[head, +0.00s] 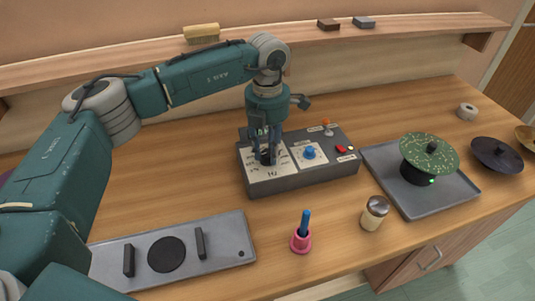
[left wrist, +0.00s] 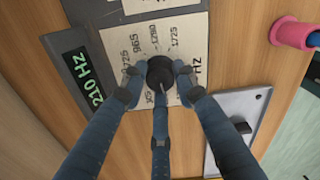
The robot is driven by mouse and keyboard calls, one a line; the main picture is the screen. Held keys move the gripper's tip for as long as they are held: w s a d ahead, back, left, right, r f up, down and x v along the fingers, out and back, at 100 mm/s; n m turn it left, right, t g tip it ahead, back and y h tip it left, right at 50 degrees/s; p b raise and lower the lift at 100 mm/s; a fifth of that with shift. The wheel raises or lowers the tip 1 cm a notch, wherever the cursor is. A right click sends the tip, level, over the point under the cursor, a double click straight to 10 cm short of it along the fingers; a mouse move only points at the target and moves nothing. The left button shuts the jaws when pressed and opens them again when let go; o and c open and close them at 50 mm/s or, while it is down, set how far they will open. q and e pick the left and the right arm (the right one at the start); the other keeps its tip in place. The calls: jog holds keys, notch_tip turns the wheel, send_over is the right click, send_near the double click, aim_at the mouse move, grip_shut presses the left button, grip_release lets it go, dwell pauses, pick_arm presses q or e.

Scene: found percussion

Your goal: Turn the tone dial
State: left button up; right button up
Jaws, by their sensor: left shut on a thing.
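The tone dial (left wrist: 160,70) is a black round knob with a pale pointer line. It sits on a white plate (left wrist: 123,57) printed with frequency numbers and "HZ". In the left wrist view, a green display (left wrist: 90,82) beside the plate reads "210 Hz". My left gripper (head: 267,155) reaches straight down over the left part of the grey control box (head: 300,180). Its blue fingers are shut around the dial, partly hiding it in the head view. My right gripper is not in view.
The box also carries a blue knob (head: 309,152), an orange-tipped lever (head: 327,125) and a red button (head: 341,149). A tray (head: 452,190) with a speckled green disc (head: 430,150) stands right. A pink holder (head: 301,240), a jar (head: 375,212) and a grey plate (head: 215,245) lie in front.

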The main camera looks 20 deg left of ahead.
aim_at(267, 152)
pick_arm(q)
jog(key=shift+m+b, duration=0.3)
jog(key=shift+m, duration=0.3)
jog(key=shift+r, duration=0.1)
jog(key=o, duration=1.1)
jog(key=shift+o, duration=0.2)
notch_tip(267, 152, up, 12)
